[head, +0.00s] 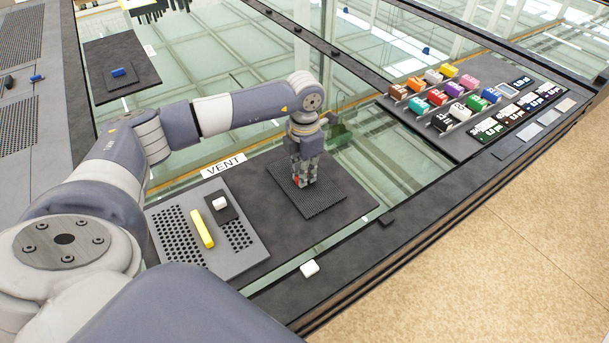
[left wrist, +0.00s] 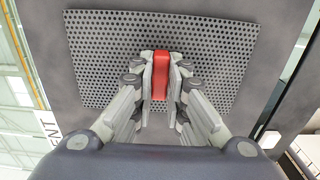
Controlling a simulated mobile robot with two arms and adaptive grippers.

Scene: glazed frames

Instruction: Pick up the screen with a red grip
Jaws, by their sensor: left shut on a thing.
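The screen (head: 329,199) is a dark perforated rectangular sheet lying on a dark grey panel. In the left wrist view the screen (left wrist: 225,50) shows rows of round holes. Its red grip (left wrist: 160,76) stands near the middle of the sheet, between my fingers; in the head view only a bit of the red grip (head: 296,180) shows. My left gripper (head: 303,180) points down over the screen and is shut on the red grip (left wrist: 160,85). I cannot tell whether the screen touches the panel. My right gripper is not in view.
Left of the screen is a grey perforated plate (head: 185,262) with a yellow bar (head: 202,228) and a white block (head: 219,203). A VENT label (head: 223,165) lies behind. A white block (head: 309,268) sits near the front edge. Coloured tagged blocks (head: 436,97) stand at right.

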